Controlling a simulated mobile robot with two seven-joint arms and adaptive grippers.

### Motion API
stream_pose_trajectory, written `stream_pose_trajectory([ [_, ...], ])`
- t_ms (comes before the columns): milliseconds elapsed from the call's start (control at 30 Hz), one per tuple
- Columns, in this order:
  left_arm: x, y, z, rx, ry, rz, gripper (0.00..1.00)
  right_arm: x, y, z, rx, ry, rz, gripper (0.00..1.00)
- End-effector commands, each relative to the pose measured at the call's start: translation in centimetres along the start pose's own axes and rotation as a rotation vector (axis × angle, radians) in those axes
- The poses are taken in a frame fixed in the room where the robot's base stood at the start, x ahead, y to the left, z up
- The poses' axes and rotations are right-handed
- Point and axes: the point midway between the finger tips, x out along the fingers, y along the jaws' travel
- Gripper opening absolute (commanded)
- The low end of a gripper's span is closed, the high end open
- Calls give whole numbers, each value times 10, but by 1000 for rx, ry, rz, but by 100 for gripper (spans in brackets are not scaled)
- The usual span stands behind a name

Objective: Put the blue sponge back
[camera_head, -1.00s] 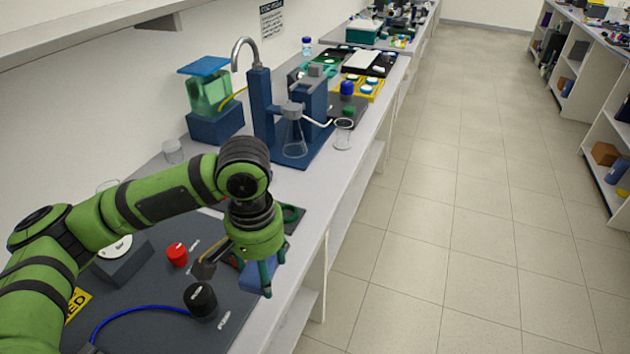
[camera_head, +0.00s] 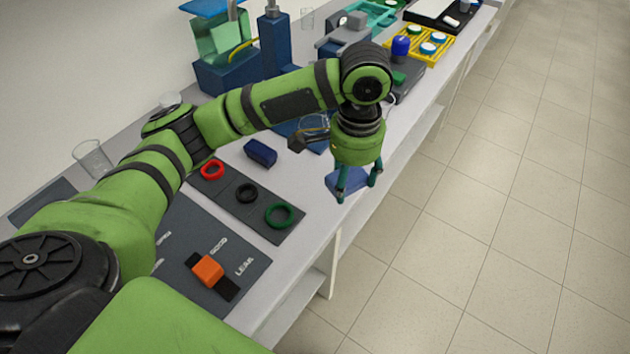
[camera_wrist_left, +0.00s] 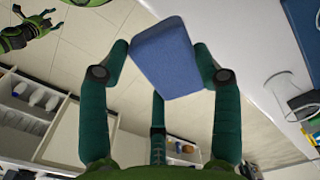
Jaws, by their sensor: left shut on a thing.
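The blue sponge (camera_head: 345,181) is a block held between the fingers of my left gripper (camera_head: 357,192) in the head view. It is above the front edge of the bench, to the right of the ring mat. In the left wrist view the sponge (camera_wrist_left: 163,55) sits between the green fingertips of my left gripper (camera_wrist_left: 160,75), tilted. My left gripper is shut on it.
A dark mat (camera_head: 230,180) with red, black and green rings lies left of the sponge. A dark blue block (camera_head: 260,152) lies behind it. A beaker (camera_head: 92,158) stands at left. The aisle floor (camera_head: 480,230) is clear.

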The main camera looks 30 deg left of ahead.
Motion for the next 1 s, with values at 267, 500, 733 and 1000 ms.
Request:
stream_pose_trajectory([
  [267,36,-64,16,-11,-6,-1,38,-17,-2,15,-1,-25,-4,56],
  [500,54,-89,21,-5,-1,0,38,-21,-1,7,-2,-13,-1,56],
  [733,82,-89,22,-4,-3,1,38,-30,1,-1,-2,0,1,56],
  [1000,95,-89,21,-3,1,-1,38,-31,1,0,-3,-1,1,56],
])
